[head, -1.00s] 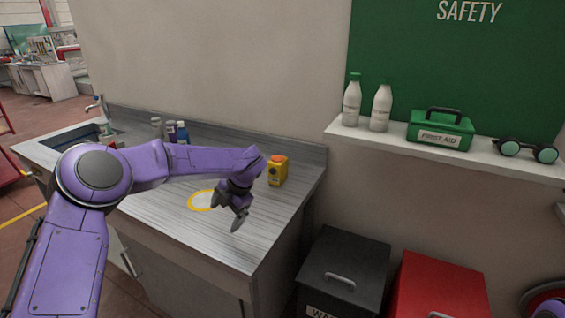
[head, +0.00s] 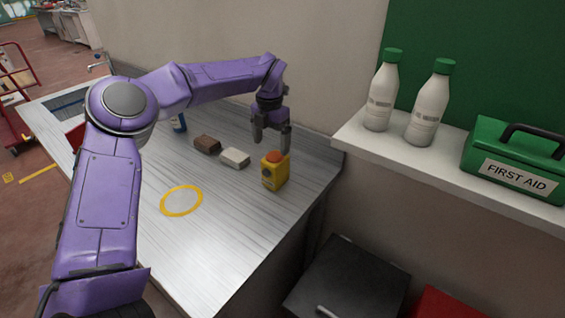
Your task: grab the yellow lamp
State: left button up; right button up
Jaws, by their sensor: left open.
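The yellow lamp (head: 273,174) is a small yellow box with an orange-red top. It stands upright on the grey counter near the counter's right end. My left gripper (head: 272,146) points down with its fingers open, just above and behind the lamp in the picture. Its fingertips show close to the lamp's top; I cannot tell whether they touch it. Nothing is between the fingers that I can see. My right gripper is not in view.
A brown block (head: 207,145) and a white block (head: 235,158) lie left of the lamp. A yellow ring (head: 181,201) marks the counter (head: 225,225). A shelf on the right holds two white bottles (head: 429,105) and a green first aid box (head: 515,160). A dark bin (head: 350,275) stands below.

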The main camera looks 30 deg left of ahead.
aim_at(275, 163)
pick_arm(q)
jog(key=f+p, duration=0.1)
jog(key=f, duration=0.4)
jog(key=d+f+p, duration=0.1)
jog(key=f, duration=0.2)
jog(key=shift+p, duration=0.3)
jog(key=shift+s+f, duration=0.1)
jog(key=shift+f, duration=0.35)
jog(key=c, duration=1.3)
